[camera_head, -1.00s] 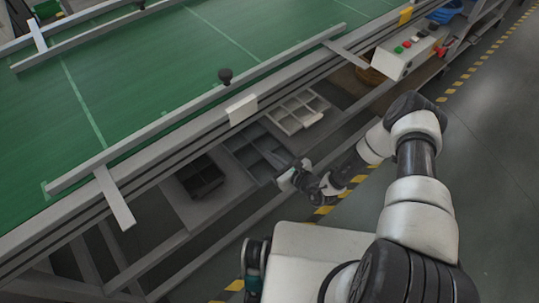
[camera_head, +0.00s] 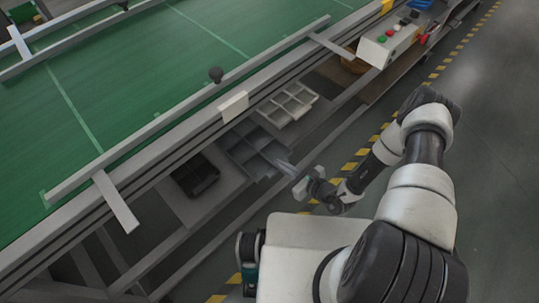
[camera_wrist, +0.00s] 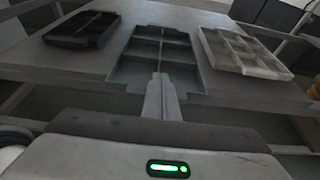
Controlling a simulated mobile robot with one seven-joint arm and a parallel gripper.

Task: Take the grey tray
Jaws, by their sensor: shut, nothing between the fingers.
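The grey tray (camera_wrist: 146,46) is a shallow, divided tray on the shelf under the conveyor, in the middle of three trays. In the head view the grey tray (camera_head: 243,142) lies partly in the shade of the conveyor's edge. My gripper (camera_wrist: 159,78) is shut and empty. In the wrist view its fingers point at the tray's front and cover part of its middle and near edge. In the head view my gripper (camera_head: 283,164) is at the shelf's front side, by the tray's near end. I cannot tell whether the fingertips touch it.
A black tray (camera_wrist: 84,29) lies left of the grey one and a whitish divided tray (camera_wrist: 243,53) lies right. The grey shelf (camera_head: 208,207) has bare room between the trays. The green conveyor (camera_head: 130,75) overhangs the shelf. A control box (camera_head: 387,43) stands at the right.

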